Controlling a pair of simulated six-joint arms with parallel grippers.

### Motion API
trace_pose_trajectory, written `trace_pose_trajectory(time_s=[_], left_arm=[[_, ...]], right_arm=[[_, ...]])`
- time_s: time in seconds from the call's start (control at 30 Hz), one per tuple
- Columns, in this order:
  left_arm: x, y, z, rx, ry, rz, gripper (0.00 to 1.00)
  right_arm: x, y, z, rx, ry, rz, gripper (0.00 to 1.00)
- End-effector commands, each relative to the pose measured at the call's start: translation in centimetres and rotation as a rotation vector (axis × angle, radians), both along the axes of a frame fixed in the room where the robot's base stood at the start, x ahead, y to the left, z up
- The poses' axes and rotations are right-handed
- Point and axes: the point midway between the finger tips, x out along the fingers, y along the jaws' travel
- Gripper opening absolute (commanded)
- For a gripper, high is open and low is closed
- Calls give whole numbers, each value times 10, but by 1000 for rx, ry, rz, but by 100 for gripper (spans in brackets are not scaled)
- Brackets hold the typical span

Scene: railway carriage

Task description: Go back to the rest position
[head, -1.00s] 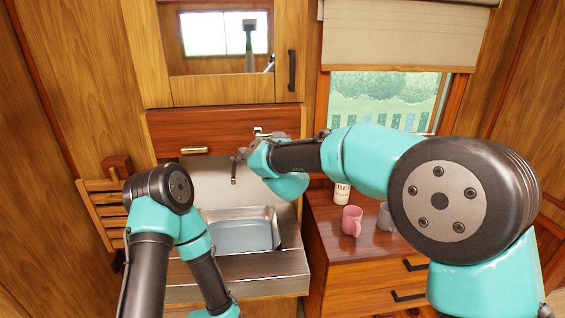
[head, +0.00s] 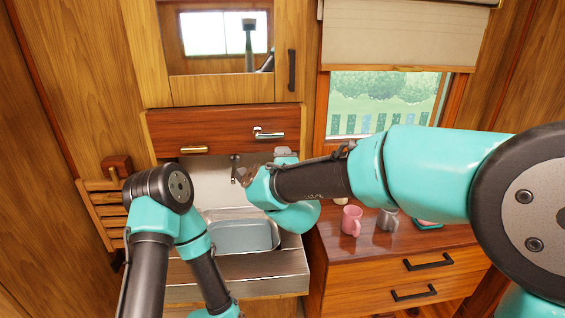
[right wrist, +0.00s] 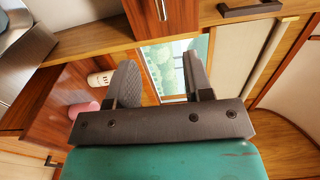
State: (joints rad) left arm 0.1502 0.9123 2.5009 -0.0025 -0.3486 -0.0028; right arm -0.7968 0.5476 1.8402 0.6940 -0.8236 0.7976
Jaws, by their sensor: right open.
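My right gripper (right wrist: 160,82) is open and empty in the right wrist view, with its two dark fingers apart. In the head view my right arm reaches in from the right toward the front of the sink unit. Its wrist hides most of the gripper there. My left arm bends down at the left of the sink, and its gripper is below the frame.
A metal sink (head: 240,236) sits in the counter between my arms. Above it is a wooden panel (head: 222,133) with two handles. A pink mug (head: 351,222) and a grey mug (head: 387,219) stand on the right cabinet. A white jar (right wrist: 100,78) is beside them.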

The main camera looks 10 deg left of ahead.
Motion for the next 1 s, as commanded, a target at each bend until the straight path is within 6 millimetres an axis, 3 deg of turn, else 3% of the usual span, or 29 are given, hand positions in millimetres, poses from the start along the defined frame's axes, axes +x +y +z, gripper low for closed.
trace_pose_trajectory(time_s=[0.17, 0.27, 0.37, 0.5, 0.67, 0.87, 1.0], left_arm=[[0, 0, 0, 0, 0, 0, 37], [0, 0, 0, 0, 0, 0, 37], [0, 0, 0, 0, 0, 0, 37], [0, 0, 0, 0, 0, 0, 37], [0, 0, 0, 0, 0, 0, 37], [0, 0, 0, 0, 0, 0, 37], [0, 0, 0, 0, 0, 0, 37]], right_arm=[[5, -6, -12, -28, 11, -1, 47], [13, -18, -36, -93, 34, 1, 47], [23, -40, -75, -194, 73, 9, 47], [33, -82, -145, -369, 152, 40, 47], [30, -133, -226, -558, 257, 104, 47], [3, -198, -321, -757, 402, 224, 47], [-32, -243, -383, -867, 509, 338, 47]])
